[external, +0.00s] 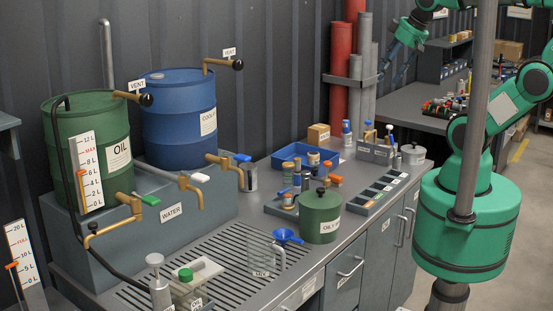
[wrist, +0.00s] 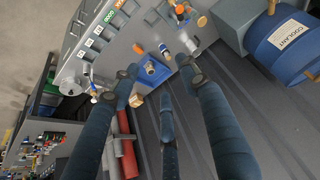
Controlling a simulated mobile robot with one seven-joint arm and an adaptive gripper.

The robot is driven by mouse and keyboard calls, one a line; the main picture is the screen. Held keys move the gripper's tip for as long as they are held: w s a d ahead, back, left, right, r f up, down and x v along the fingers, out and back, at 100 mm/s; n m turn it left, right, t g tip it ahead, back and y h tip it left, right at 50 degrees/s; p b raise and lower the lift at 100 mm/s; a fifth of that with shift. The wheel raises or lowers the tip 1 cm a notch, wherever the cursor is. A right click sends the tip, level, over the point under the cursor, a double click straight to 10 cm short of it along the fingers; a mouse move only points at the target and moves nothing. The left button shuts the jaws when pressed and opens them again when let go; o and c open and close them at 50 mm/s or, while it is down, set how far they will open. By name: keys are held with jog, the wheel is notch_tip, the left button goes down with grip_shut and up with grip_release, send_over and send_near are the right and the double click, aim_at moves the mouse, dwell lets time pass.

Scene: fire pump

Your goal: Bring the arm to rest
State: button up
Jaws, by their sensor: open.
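My green arm (external: 485,130) rises from its rounded green base at the right of the external view. Its forearm is cut off by the top edge. My gripper (external: 388,66) hangs in the air at the upper right, in front of the red and grey cylinders. In the wrist view my gripper (wrist: 158,75) shows dark blue fingers spread apart, with nothing held between them. The bench and its goods lie beyond the fingertips, apart from them.
The bench (external: 335,250) carries a green oil drum (external: 95,145), a blue coolant drum (external: 180,115), a green pot (external: 319,215) and a clear jug (external: 262,255). Red cylinders (external: 340,55) stand behind it. A grey post (external: 475,110) crosses the view before my arm.

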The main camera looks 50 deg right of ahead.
notch_tip(320, 180, down, 9)
jog(key=b, duration=0.8)
jog(key=shift+f, duration=0.2)
dwell(0.6)
